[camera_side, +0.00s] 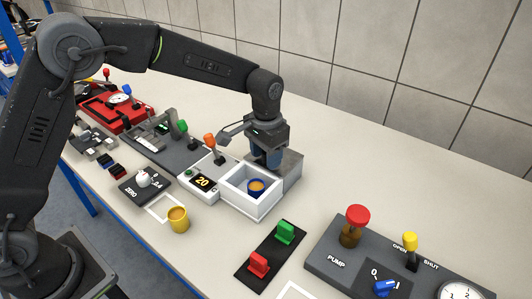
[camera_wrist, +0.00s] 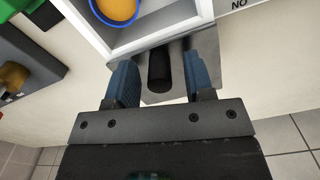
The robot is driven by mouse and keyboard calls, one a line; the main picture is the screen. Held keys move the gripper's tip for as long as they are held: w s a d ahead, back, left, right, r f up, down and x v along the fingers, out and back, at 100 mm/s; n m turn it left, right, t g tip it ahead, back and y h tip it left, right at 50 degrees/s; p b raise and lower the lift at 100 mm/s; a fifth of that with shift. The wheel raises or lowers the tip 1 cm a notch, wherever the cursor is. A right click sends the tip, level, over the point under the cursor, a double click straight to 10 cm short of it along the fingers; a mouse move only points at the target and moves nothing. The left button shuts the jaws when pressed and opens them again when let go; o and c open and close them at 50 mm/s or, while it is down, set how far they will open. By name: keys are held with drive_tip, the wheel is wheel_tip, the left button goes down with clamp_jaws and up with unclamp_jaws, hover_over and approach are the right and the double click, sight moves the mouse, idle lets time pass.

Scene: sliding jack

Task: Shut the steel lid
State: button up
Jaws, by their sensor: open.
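The steel lid (camera_side: 290,164) is a grey metal plate at the far end of a white open-topped box (camera_side: 238,198). The box's inside is uncovered and holds a blue cup with orange contents (camera_side: 256,187). In the wrist view the lid (camera_wrist: 190,52) has a dark round handle (camera_wrist: 160,72) standing up from it. My gripper (camera_side: 266,160) points down over the lid. In the wrist view my gripper (camera_wrist: 162,76) has its blue fingers apart, one on each side of the handle, with gaps visible. The fingers partly hide the lid.
A yellow cup (camera_side: 179,220) stands in front of the box. A timer reading 20 (camera_side: 203,181) with an orange-topped lever adjoins its left. A panel with green and red switches (camera_side: 270,250) and a pump panel (camera_side: 335,250) lie to the right. Tiled wall stands behind.

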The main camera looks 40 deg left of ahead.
clamp_jaws()
idle(0.3)
drive_tip(key=s, duration=0.9)
drive_tip(key=shift+s, duration=0.35)
unclamp_jaws()
drive_tip(key=shift+r, duration=0.1)
wheel_tip(320, 180, up, 14)
idle(0.4)
